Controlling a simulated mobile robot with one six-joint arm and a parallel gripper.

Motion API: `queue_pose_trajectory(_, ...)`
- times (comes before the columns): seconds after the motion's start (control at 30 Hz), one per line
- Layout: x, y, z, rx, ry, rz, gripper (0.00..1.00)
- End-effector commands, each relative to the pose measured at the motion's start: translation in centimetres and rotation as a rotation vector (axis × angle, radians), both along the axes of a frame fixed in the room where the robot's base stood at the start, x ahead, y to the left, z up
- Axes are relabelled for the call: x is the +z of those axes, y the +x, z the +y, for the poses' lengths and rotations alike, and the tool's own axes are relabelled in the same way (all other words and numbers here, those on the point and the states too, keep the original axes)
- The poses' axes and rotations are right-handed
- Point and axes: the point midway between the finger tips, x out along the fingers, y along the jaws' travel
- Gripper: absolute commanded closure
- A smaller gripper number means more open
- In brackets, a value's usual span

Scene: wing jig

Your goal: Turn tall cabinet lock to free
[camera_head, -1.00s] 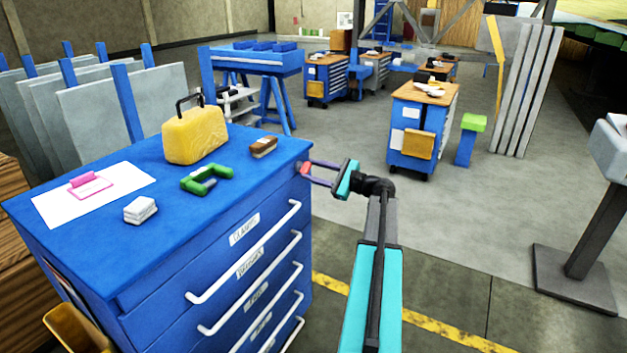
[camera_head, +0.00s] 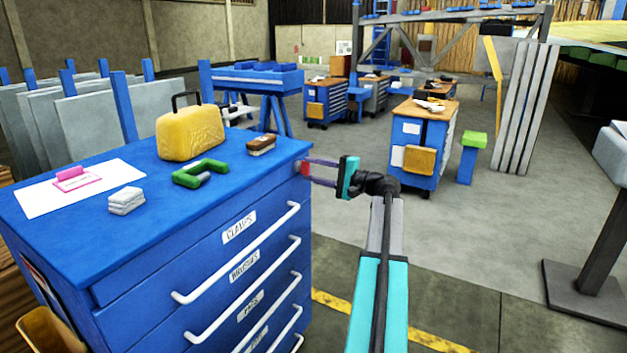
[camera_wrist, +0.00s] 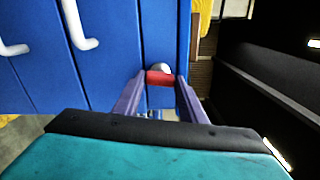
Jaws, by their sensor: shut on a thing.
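The tall blue cabinet (camera_head: 170,262) stands at the left front, with labelled drawers and white handles. Its lock is a small red piece (camera_head: 306,169) at the upper right corner of the drawer face. In the wrist view the red lock (camera_wrist: 160,78) lies between my fingertips, with a pale round part (camera_wrist: 161,67) behind it. My gripper (camera_head: 308,171) reaches in from the right and is shut on the red lock; it also shows in the wrist view (camera_wrist: 160,84). The lock's red bar looks roughly crosswise between the fingers in the wrist view. Its turn angle is hard to tell.
On the cabinet top are a yellow case (camera_head: 191,133), a green clamp (camera_head: 200,173), a brush (camera_head: 261,145), a white stack (camera_head: 127,201) and a pink clipboard (camera_head: 78,180). A drawer handle (camera_wrist: 80,25) is near my gripper. Open floor lies to the right.

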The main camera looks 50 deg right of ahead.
Motion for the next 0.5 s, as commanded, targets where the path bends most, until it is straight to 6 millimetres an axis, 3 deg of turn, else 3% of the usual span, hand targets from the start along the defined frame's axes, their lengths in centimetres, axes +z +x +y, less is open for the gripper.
queue_pose_trajectory(0.5,-0.1,-0.01,0.05,0.001,-0.186,-0.045,0.85)
